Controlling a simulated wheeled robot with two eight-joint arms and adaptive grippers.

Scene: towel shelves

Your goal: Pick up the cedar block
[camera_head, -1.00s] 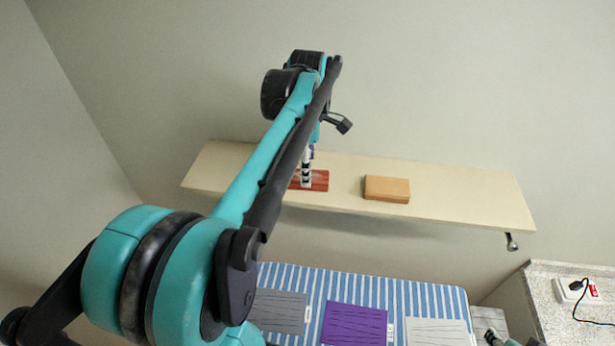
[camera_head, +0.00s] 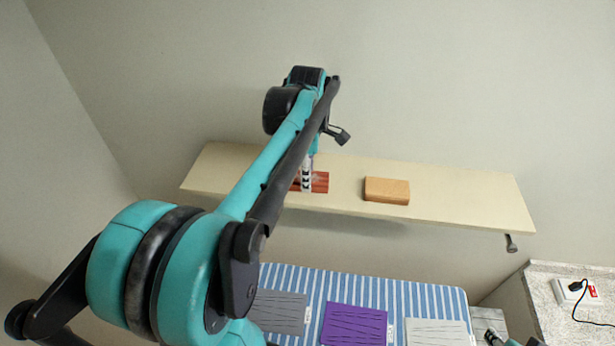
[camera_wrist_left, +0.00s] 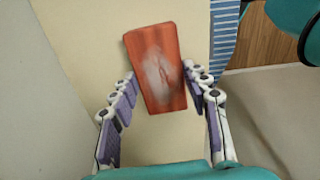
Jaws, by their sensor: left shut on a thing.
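The cedar block, a reddish-brown block (camera_head: 320,182) with a pale patch, is on the wall shelf (camera_head: 450,197), left of its middle. My left gripper (camera_head: 307,181) reaches down to it from above. In the left wrist view the cedar block (camera_wrist_left: 157,70) sits between the two fingers of my left gripper (camera_wrist_left: 160,76), which are shut on it. The arm hides part of the block's left side in the head view.
A lighter tan block (camera_head: 387,190) lies on the shelf to the right. Below, a striped cloth surface (camera_head: 400,290) holds grey, purple (camera_head: 353,326) and white folded towels. A speckled counter with a socket (camera_head: 574,291) is at the right. The shelf's right end is clear.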

